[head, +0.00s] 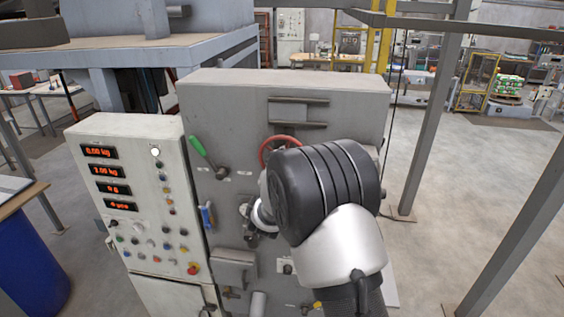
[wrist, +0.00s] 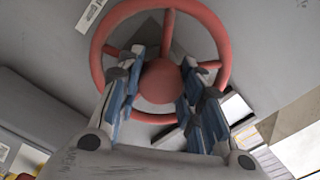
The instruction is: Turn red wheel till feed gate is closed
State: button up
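The red wheel (wrist: 160,80) fills the upper middle of the wrist view, with a round hub, spokes and a rim. In the head view only the upper left part of the red wheel (head: 268,148) shows on the grey machine front; my arm covers the rest. My gripper (wrist: 162,62) is open, with one blue-padded finger on each side of the hub. The fingers overlap the wheel in the picture; I cannot tell whether they touch it. The gripper is mostly hidden behind my arm in the head view. I cannot make out the feed gate or its position.
The grey machine cabinet (head: 230,110) carries a green-handled lever (head: 197,146) and a blue handle (head: 207,215) left of the wheel. A control panel (head: 130,135) with red displays and buttons stands at left.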

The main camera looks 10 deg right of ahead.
jog(key=o, duration=0.4)
jog(key=shift+o, duration=0.2)
jog(key=v, duration=1.2)
